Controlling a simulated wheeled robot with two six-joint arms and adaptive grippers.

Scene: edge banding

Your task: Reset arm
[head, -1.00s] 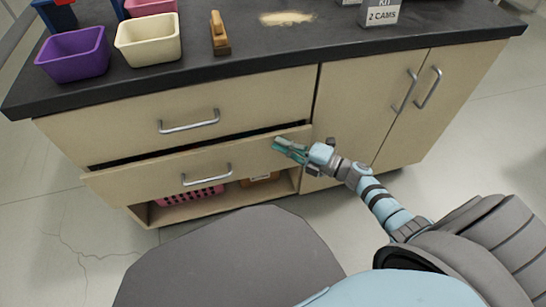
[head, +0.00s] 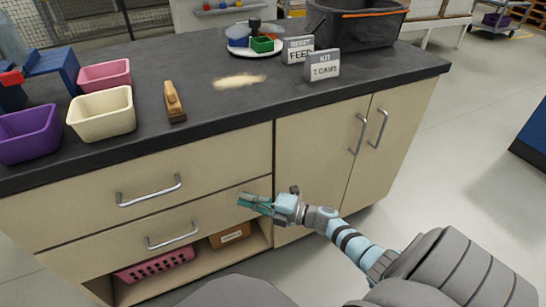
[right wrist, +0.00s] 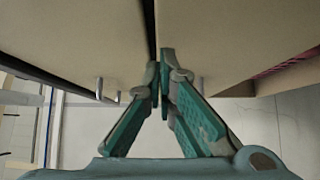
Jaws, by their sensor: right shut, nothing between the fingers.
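My right gripper (head: 256,203) is shut and empty, in front of the right end of the lower drawer (head: 110,240) of the beige cabinet. In the right wrist view its green-padded fingers (right wrist: 162,68) meet at the tips, close to the cabinet front and a narrow dark gap between panels. I cannot tell whether the tips touch the panel. The lower drawer looks flush with the upper drawer (head: 80,199). My left gripper is not in view.
The black countertop (head: 200,125) holds purple (head: 28,135), cream (head: 102,115) and pink (head: 104,76) bins, a wooden-handled brush (head: 174,103), dust (head: 240,81) and signs (head: 322,68). A pink basket (head: 155,264) sits on the open shelf below.

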